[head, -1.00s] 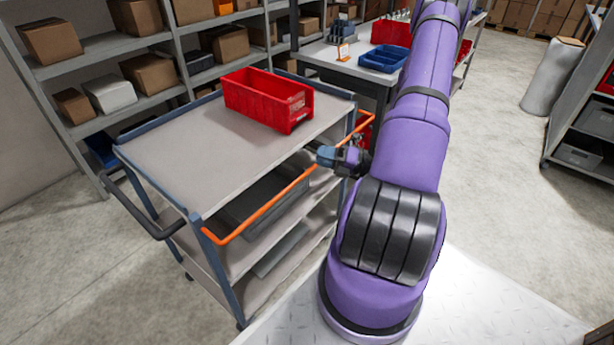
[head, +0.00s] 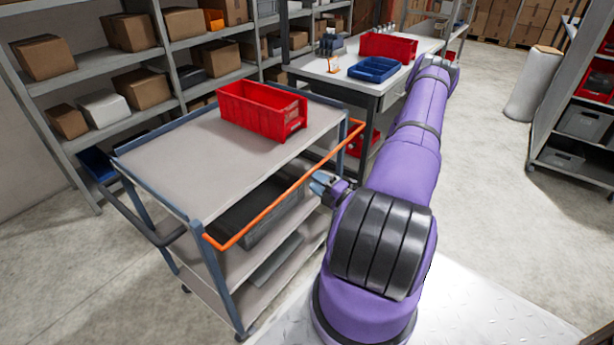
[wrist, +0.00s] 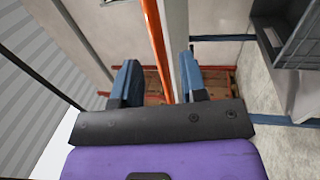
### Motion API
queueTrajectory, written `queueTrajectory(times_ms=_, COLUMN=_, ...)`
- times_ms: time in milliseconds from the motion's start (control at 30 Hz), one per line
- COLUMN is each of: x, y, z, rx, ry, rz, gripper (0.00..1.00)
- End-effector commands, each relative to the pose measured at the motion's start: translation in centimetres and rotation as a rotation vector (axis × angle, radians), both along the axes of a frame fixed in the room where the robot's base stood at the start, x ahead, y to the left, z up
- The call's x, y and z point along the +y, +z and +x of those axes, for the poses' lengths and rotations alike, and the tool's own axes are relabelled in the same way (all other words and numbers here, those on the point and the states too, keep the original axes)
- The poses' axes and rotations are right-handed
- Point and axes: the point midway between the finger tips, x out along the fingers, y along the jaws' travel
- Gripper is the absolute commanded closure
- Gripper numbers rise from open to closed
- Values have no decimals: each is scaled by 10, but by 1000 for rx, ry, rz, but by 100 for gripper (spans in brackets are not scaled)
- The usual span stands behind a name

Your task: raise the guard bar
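The orange guard bar (head: 270,207) runs along the near side of a grey cart (head: 180,178), below its top shelf. My gripper (head: 318,184) is beside the middle of the bar, on my side and slightly lower in the picture. In the wrist view, the two blue fingers of my gripper (wrist: 159,65) stand apart. The bar (wrist: 154,40) passes through the gap between them in the picture. I see no finger touching it, and I cannot tell how deep it sits between them.
A red bin (head: 262,112) stands on the cart's top shelf, and a dark bin (head: 240,215) is on the shelf below, behind the bar. A table (head: 345,85) with a blue tray (head: 375,69) stands beyond the cart. The floor to the right (head: 490,180) is clear.

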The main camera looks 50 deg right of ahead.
Motion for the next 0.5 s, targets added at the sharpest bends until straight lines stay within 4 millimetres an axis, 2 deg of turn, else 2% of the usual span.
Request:
queueTrajectory(times_ms=200, x=2, y=6, z=30, rx=0, ry=2, rz=-2, gripper=61)
queueTrajectory(times_ms=500, x=3, y=9, z=42, rx=0, ry=0, rz=0, gripper=61)
